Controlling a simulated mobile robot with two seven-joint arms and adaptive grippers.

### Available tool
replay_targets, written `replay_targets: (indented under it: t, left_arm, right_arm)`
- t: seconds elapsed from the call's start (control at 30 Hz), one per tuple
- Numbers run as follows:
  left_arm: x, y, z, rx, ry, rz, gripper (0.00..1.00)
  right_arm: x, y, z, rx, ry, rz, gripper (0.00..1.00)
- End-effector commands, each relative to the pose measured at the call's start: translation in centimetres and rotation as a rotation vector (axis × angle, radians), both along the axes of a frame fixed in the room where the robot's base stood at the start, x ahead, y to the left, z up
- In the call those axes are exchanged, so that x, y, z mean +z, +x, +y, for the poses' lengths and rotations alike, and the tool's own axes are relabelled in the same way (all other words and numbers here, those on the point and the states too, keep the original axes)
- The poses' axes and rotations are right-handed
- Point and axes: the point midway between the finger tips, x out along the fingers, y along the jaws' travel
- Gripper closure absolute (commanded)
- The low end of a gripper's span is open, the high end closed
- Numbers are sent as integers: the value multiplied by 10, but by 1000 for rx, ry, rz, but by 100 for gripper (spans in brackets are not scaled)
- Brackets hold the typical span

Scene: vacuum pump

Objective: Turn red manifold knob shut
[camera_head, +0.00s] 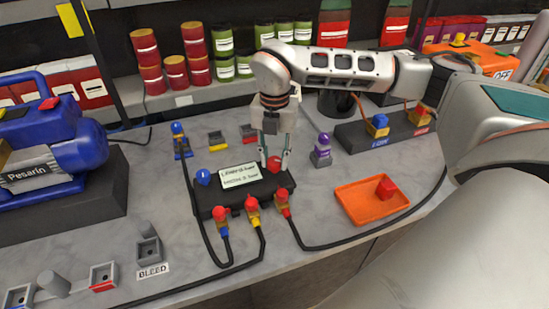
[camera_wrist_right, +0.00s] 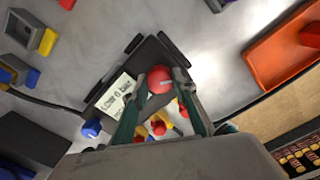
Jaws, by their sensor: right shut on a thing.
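The red manifold knob (camera_head: 274,162) sits at the back right of the black manifold block (camera_head: 236,204), beside a white written label (camera_head: 239,175). My right gripper (camera_head: 274,160) reaches down from above with its fingers on either side of the red knob, shut on it. In the right wrist view the round red knob (camera_wrist_right: 160,80) lies between the two fingertips (camera_wrist_right: 160,90). A blue knob (camera_head: 203,177) is at the block's left end. My left gripper is not in view.
Hoses with red-topped fittings (camera_head: 222,213) join the block's front. A blue pump (camera_head: 50,140) is at left. Cans line the back shelf.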

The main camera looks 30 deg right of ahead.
Motion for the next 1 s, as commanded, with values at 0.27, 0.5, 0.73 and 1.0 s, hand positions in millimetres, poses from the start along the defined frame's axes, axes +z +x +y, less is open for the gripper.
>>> replay_targets:
  t: [0.27,0.5,0.73,1.0]
  left_arm:
    - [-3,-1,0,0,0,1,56]
    - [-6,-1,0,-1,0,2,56]
    - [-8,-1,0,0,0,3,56]
    - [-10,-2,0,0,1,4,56]
  right_arm:
    - [0,0,0,-263,1,-1,95]
    - [0,0,0,-492,0,-1,95]
    - [0,0,0,-699,-1,-1,95]
    - [1,0,0,-888,1,-1,95]
